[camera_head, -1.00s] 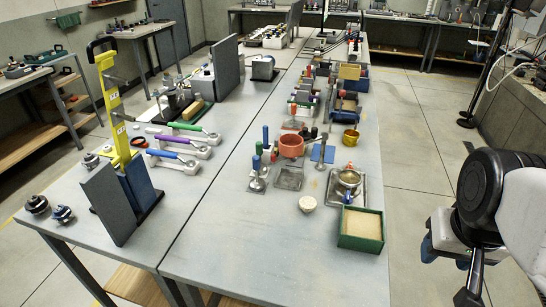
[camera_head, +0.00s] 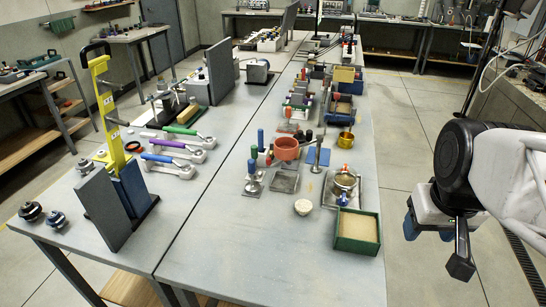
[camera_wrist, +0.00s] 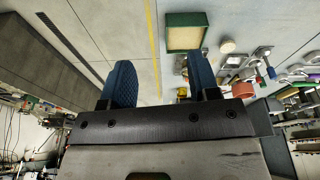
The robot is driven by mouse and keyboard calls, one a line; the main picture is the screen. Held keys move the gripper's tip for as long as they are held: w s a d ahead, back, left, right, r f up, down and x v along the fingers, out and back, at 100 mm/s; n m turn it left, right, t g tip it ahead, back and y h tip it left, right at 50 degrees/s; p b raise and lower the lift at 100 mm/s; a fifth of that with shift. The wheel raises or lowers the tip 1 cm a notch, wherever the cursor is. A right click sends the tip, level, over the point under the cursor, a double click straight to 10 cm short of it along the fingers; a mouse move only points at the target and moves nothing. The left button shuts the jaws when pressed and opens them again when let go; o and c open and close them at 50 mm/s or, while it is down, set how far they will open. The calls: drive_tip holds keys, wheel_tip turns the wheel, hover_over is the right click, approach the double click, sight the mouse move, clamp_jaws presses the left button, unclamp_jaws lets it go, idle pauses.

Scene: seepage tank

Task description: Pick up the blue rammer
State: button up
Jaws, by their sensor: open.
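The blue rammer (camera_head: 252,167) appears to be the tool with a blue handle and round metal foot. It stands upright on the near half of the right-hand table, left of the orange pot (camera_head: 286,149). A blue handle on a metal foot also shows in the wrist view (camera_wrist: 271,72), at the right side. My gripper (camera_head: 428,228) is to the right of the table, over the floor and well apart from the rammer. In the wrist view its two blue fingers (camera_wrist: 160,80) are spread with nothing between them.
A green sand-filled box (camera_head: 357,230) sits at the table's near right corner. A metal tray (camera_head: 327,198) and a small pale cup (camera_head: 302,207) are close by. Blue, green and red upright pieces crowd the rammer's far side. The table's near left part is clear.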

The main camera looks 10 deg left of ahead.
drive_tip(key=w+a+r+n, duration=0.1)
drive_tip(key=w+a+n, duration=0.25)
drive_tip(key=w, duration=0.25)
drive_tip(key=w+a+n, duration=0.2)
drive_tip(key=w+a, duration=0.2)
drive_tip(key=w, duration=0.2)
drive_tip(key=n+g, duration=0.2)
drive_tip(key=n, duration=1.2)
hover_over(250, 160)
drive_tip(key=f, duration=1.2)
drive_tip(key=shift+d, duration=0.2)
drive_tip(key=shift+a+f, duration=0.15)
drive_tip(key=shift+a, duration=0.1)
drive_tip(key=shift+f, duration=1.3)
